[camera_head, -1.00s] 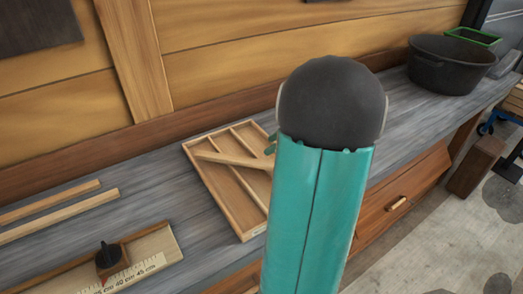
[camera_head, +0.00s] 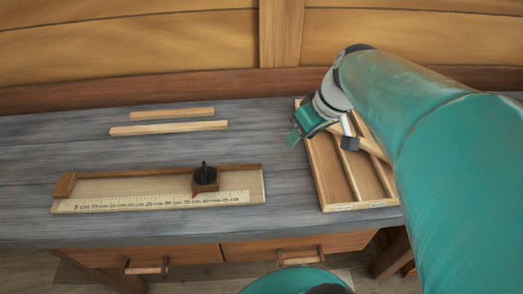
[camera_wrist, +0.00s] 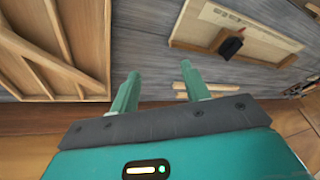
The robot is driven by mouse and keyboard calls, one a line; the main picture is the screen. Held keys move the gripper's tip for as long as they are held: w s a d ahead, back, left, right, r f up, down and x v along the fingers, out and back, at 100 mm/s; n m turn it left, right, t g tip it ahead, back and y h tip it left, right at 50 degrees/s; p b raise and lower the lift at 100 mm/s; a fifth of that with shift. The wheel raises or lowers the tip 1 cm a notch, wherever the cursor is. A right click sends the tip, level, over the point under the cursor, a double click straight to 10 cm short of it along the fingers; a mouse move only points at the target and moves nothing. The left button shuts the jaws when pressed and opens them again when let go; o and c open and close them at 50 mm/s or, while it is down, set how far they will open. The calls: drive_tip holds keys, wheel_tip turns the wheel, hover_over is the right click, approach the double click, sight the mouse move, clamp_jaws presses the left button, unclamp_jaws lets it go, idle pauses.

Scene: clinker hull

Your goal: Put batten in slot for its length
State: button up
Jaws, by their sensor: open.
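Two pale wood battens lie apart on the grey bench, a shorter one (camera_head: 172,113) behind a longer one (camera_head: 169,128). Their ends show partly in the wrist view. A shallow wooden tray (camera_head: 322,180) with long parallel slots stands at the right, its right part hidden by my arm. Another batten (camera_head: 371,146) lies slantwise across its dividers; it also crosses the tray in the wrist view (camera_wrist: 62,62). My gripper (camera_head: 297,135) is above the tray's left edge, open and empty; its two green fingers are spread in the wrist view (camera_wrist: 163,82).
A measuring board (camera_head: 120,190) with a centimetre scale, end stop and black-knobbed slider (camera_head: 205,178) lies at front left; it is empty. Bare bench lies between board and tray. A wooden wall (camera_head: 150,50) rises behind, and drawers (camera_head: 300,250) are below.

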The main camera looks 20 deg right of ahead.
drive_tip(key=s+a+m+t+h, duration=0.1)
drive_tip(key=s+a+m+h, duration=0.1)
drive_tip(key=s+a, duration=0.4)
drive_tip(key=a, duration=0.5)
drive_tip(key=shift+r+t, duration=0.35)
drive_tip(key=shift+t, duration=0.05)
drive_tip(key=shift+d+m, duration=0.15)
drive_tip(key=shift+m, duration=0.15)
